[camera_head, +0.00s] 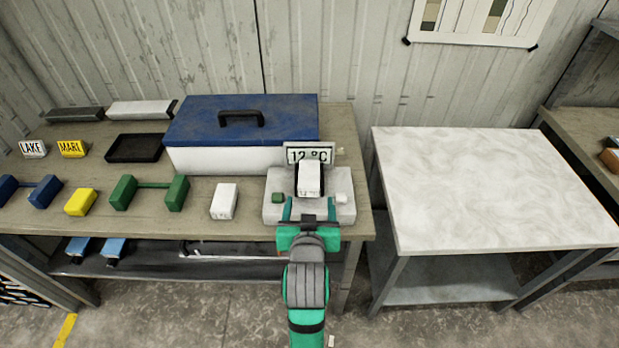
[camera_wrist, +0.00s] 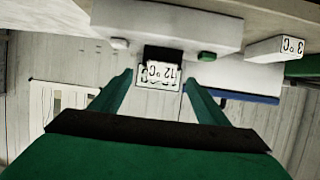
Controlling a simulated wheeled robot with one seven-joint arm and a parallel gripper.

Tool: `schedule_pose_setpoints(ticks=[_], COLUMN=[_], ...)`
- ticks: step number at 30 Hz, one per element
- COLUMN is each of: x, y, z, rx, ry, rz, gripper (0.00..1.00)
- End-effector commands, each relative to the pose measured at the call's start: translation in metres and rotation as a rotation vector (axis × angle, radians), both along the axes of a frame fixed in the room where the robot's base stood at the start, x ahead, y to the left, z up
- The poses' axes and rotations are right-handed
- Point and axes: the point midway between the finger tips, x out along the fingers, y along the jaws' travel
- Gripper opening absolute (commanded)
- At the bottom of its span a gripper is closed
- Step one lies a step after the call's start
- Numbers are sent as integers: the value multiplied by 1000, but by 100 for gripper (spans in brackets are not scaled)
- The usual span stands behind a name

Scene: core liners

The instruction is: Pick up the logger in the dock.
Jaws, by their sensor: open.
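The logger (camera_head: 308,178) is a small white block standing in the light grey dock (camera_head: 350,213), with a sign reading 12 °C (camera_head: 310,152) behind it. In the wrist view, which is upside down, the dock (camera_wrist: 150,20) is at the top. A white face marked 12 °C (camera_wrist: 158,77) sits between my fingers there, with a dark part against the dock; logger and sign overlap, so I cannot fully separate them. My gripper (camera_head: 309,209) is open and empty at the dock's front side, its fingers (camera_wrist: 159,82) either side of the logger in view. I cannot tell their exact depth.
Left of the dock lies another white block (camera_head: 224,201), marked 3 °C in the wrist view (camera_wrist: 285,47). Green (camera_head: 150,191) and yellow (camera_head: 81,202) blocks lie further left. A blue-lidded box (camera_head: 200,125) stands behind. A clear pale table (camera_head: 490,190) stands right, across a gap.

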Motion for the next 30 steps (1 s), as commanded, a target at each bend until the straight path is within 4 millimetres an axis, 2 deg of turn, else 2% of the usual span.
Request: schedule_pose_setpoints(ticks=[1,3,8,18,26,30], x=[7,11,17,57,73,90], y=[0,0,0,-1,0,1], z=[13,22,34,18,11,2], rx=[2,2,4,5,5,5], ry=[-3,3,12,17,15,17], rz=[-1,-2,-4,-5,-5,-4], gripper=[69,69,69,69,69,69])
